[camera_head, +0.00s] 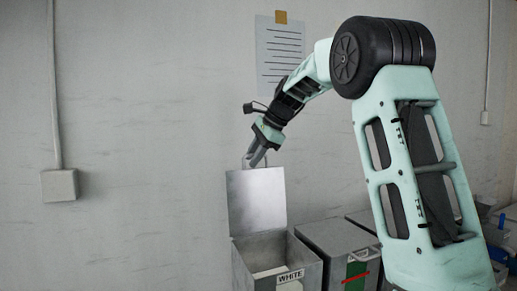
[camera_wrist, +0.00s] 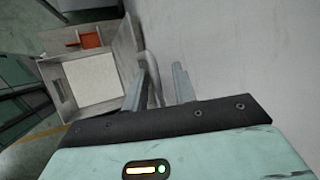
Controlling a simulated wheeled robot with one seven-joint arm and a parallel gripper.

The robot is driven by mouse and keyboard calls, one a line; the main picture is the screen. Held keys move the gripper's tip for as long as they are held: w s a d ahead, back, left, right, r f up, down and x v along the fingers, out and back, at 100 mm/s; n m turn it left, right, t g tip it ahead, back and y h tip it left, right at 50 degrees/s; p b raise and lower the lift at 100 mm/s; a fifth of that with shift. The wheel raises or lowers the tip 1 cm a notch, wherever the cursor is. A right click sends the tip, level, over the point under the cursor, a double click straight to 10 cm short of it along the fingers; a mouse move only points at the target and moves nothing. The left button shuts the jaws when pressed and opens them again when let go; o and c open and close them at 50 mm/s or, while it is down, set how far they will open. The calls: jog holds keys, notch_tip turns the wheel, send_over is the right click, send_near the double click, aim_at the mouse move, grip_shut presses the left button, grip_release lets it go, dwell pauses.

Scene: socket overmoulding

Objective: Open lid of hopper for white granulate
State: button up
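The hopper (camera_head: 303,269) labelled WHITE stands at the lower middle of the head view, by the wall. Its grey lid (camera_head: 257,200) stands raised, nearly upright, at the back of the opening. White granulate shows inside in the wrist view (camera_wrist: 92,78). The lid shows there nearly edge-on (camera_wrist: 131,72). My gripper (camera_head: 254,158) is at the lid's top edge, by its handle (camera_head: 246,163). In the wrist view its two fingers (camera_wrist: 163,84) are apart, with a pale handle-like part between or just behind them. Contact with the handle cannot be told.
A closed grey hopper (camera_head: 338,238) with a green and red mark stands right of the white one, with more bins beyond. The wall is close behind the lid. A grey wall box (camera_head: 59,185) and a paper sheet (camera_head: 279,55) are on it.

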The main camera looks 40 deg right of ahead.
jog(key=b+v, duration=0.3)
jog(key=v, duration=1.4)
jog(key=shift+s+r, duration=0.1)
jog(key=a+f+n+g+y+b, duration=0.15)
jog(key=a+f+n+b, duration=0.4)
jog(key=a+f, duration=0.9)
jog(key=a+f+n+g+h+b, duration=0.15)
jog(key=a+f+n+b, duration=0.4)
jog(key=a+f, duration=0.9)
jog(key=s+a+f+n+g+b, duration=0.1)
jog(key=s+a+f+n+b, duration=0.1)
jog(key=s+a+f+n, duration=0.45)
jog(key=s+a+f+n+g+b, duration=0.1)
jog(key=s+a+f+n+b, duration=0.15)
jog(key=s+f, duration=0.7)
jog(key=s+f+n+h+b, duration=0.2)
jog(key=s+f+n+b, duration=0.1)
jog(key=s+f+n, duration=0.5)
jog(key=s+f, duration=0.3)
jog(key=f, duration=0.3)
jog(key=shift+s+a+g, duration=0.15)
jog(key=shift+a+g, duration=0.15)
jog(key=shift+a, duration=0.05)
